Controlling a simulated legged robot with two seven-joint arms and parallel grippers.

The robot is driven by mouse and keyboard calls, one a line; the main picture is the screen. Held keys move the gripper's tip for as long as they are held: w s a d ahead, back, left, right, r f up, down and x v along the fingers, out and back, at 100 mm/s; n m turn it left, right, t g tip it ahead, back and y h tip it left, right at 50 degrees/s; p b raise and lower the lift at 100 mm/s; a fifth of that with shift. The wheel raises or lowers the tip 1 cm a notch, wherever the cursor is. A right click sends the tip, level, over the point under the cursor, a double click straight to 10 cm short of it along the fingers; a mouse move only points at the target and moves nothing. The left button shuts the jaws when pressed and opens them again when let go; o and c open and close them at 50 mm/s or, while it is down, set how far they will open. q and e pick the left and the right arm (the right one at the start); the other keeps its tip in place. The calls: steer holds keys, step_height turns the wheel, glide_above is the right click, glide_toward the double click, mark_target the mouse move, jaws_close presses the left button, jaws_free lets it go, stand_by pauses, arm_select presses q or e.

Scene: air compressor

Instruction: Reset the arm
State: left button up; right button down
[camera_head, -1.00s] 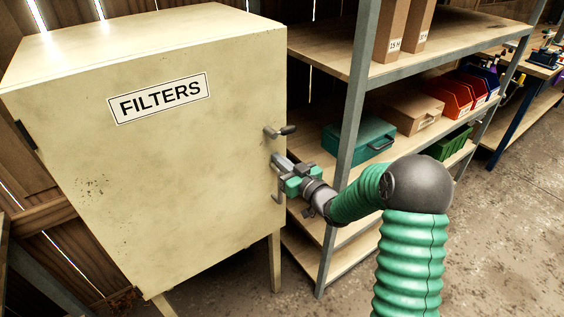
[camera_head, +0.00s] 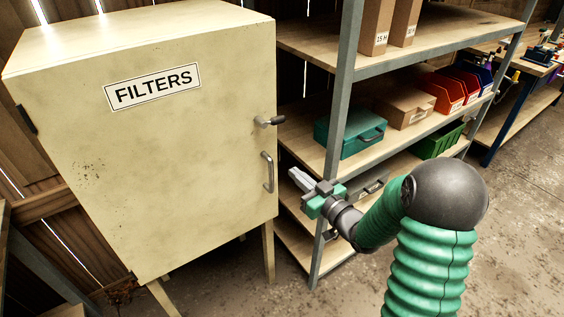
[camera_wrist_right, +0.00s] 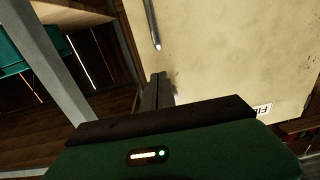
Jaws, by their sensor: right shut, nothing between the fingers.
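My right gripper (camera_head: 298,178) is shut and empty in the head view. It hangs to the right of the cabinet's vertical handle (camera_head: 268,172), apart from it, in front of the shelf unit. In the right wrist view my right gripper's fingers (camera_wrist_right: 158,90) are together, with the cream cabinet (camera_wrist_right: 230,50) behind them. My right arm (camera_head: 430,260) is bent, with green sleeves and a dark round elbow. My left gripper is not in view.
The cream cabinet marked FILTERS (camera_head: 190,150) is closed, with a lever latch (camera_head: 270,121) above its handle. A metal-post shelf unit (camera_head: 340,110) stands close behind my right gripper, holding a teal case (camera_head: 345,138) and several bins. Floor is clear at right.

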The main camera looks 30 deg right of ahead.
steer(key=s+a+f+g+h+p, duration=0.25)
steer(key=a+f+g+p, duration=0.25)
steer(key=a+g, duration=0.3)
steer(key=s+a+f+g+p, duration=0.1)
steer(key=s+a+g, duration=0.2)
steer(key=s, duration=0.5)
steer(key=s+a+f+g+y+p, duration=0.1)
steer(key=s+a+g, duration=0.3)
steer(key=s+a, duration=0.2)
steer(key=shift+s+m+p, duration=0.35)
steer(key=shift+s+m, duration=0.05)
steer(key=shift+s, duration=0.55)
steer(key=shift+a, duration=0.3)
steer(key=shift+d, duration=0.2)
